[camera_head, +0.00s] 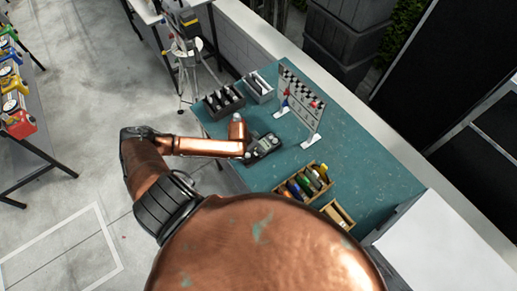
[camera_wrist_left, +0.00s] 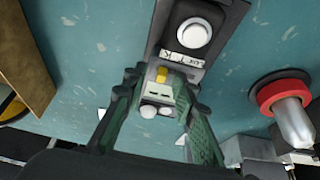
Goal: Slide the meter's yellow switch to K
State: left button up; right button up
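The dark meter (camera_head: 264,145) lies on the teal table in the head view, at the end of my left arm. In the left wrist view the meter (camera_wrist_left: 215,12) shows a round white dome and a label strip (camera_wrist_left: 183,60) with letters that seem to end in T and K. The yellow switch (camera_wrist_left: 162,74) sits just below the strip, toward its left part. My left gripper (camera_wrist_left: 160,82) is open, its greenish fingers apart on either side of the switch and a pale block with round knobs. Contact with the switch cannot be told. My right gripper is not in view.
A wooden tray of coloured items (camera_head: 303,184) and a smaller wooden box (camera_head: 338,215) stand nearer on the table. A white checkered board (camera_head: 302,100) and dark trays (camera_head: 224,101) stand farther back. A red-ringed pale post (camera_wrist_left: 285,105) is right of the meter in the wrist view.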

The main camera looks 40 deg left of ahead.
pick_arm(q)
jog(key=v, duration=1.2)
jog(key=shift+s, duration=0.1)
dwell(0.4)
